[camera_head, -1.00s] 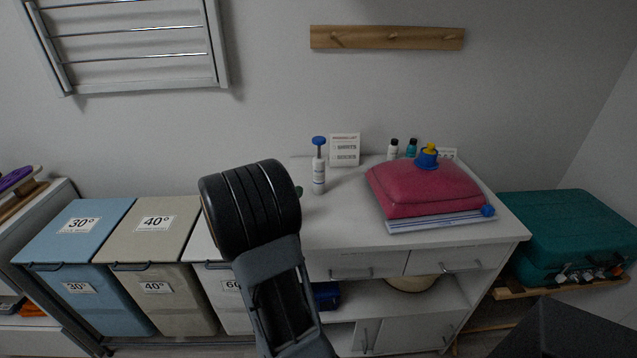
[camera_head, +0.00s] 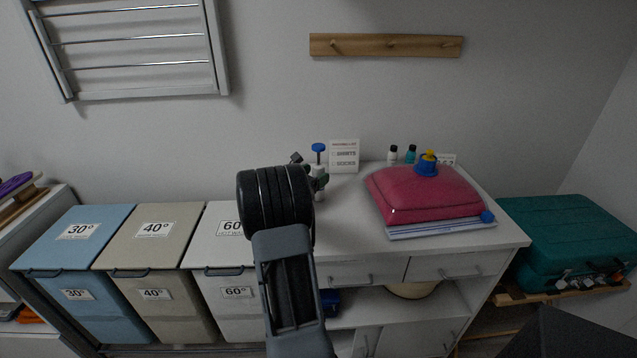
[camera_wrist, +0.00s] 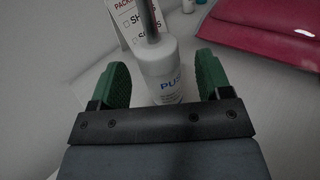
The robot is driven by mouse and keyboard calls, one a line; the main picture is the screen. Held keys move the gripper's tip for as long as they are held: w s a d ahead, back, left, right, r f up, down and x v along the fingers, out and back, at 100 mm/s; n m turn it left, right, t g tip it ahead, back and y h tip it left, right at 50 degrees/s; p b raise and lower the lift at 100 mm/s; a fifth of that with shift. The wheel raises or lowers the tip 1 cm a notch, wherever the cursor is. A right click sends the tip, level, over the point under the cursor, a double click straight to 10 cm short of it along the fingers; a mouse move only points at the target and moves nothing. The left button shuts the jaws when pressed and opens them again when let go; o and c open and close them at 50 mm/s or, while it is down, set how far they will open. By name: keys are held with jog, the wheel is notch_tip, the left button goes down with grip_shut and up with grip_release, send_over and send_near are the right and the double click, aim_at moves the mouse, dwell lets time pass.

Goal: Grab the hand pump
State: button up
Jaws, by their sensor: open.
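The hand pump is a white cylinder with a blue knob on a thin stem; in the head view the pump (camera_head: 318,160) stands upright on the white cabinet top, its lower part partly hidden by my arm and gripper. In the wrist view the white body of the pump (camera_wrist: 161,72) with blue lettering stands between my green finger pads, slightly beyond their tips. My gripper (camera_wrist: 162,80) is open, one pad on each side, with gaps to the pump. In the head view my gripper (camera_head: 308,172) shows only in part behind my black arm link.
A small sign (camera_head: 344,156) stands just behind the pump. A pink cushion (camera_head: 424,192) with a blue-and-yellow item on it lies to the right. Small bottles (camera_head: 401,154) stand at the back. Labelled bins (camera_head: 153,229) stand left. The cabinet top (camera_head: 355,235) in front is clear.

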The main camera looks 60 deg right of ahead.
jog(key=shift+s+d, duration=0.2)
jog(key=shift+d, duration=0.9)
jog(key=shift+c, duration=0.2)
jog(key=c, duration=1.1)
